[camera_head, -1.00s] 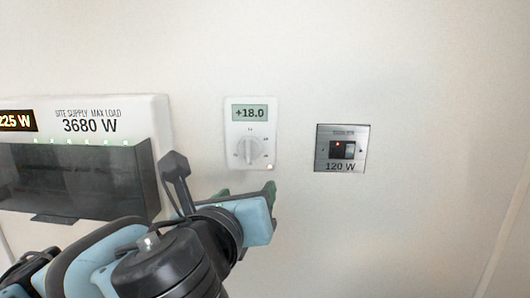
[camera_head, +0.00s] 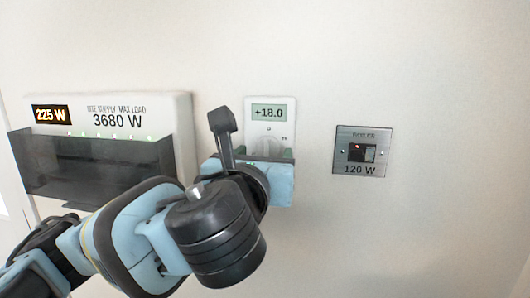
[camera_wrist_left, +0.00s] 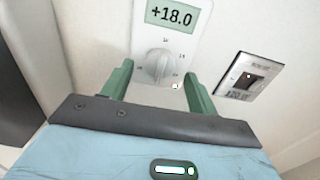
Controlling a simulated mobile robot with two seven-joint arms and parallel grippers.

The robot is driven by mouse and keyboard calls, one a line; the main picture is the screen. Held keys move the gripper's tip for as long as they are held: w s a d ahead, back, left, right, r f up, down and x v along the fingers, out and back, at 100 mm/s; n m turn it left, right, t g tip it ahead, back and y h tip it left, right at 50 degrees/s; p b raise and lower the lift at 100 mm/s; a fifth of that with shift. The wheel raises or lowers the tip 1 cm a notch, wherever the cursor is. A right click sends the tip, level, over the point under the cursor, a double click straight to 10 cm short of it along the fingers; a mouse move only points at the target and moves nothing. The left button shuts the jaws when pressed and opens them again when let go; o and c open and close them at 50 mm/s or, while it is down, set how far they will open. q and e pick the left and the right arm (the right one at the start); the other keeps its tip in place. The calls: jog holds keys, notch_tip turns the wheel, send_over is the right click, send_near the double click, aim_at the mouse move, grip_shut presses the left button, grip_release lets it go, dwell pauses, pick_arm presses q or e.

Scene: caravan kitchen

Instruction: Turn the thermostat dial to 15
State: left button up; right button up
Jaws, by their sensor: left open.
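The white thermostat (camera_head: 270,131) is on the wall and its display reads +18.0. Its dial is hidden behind my left gripper in the head view. In the left wrist view the round dial (camera_wrist_left: 158,64) shows below the display on the thermostat (camera_wrist_left: 187,50). My left gripper (camera_head: 264,160) is in front of the thermostat's lower half. In the left wrist view its two green fingers (camera_wrist_left: 158,80) are open, one on each side of the dial's lower part, with nothing between them but the dial beyond. Contact with the dial cannot be told. My right gripper is not in view.
A steel boiler switch plate (camera_head: 361,151) marked 120 W is on the wall to the right of the thermostat. A white supply panel (camera_head: 110,106) reading 225 W and 3680 W, with a dark cover, is to the left. The wall further right is bare.

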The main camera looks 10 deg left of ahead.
pick_arm(q)
jog(key=shift+w, duration=1.05)
jog(key=c, duration=1)
jog(key=shift+n, duration=0.3)
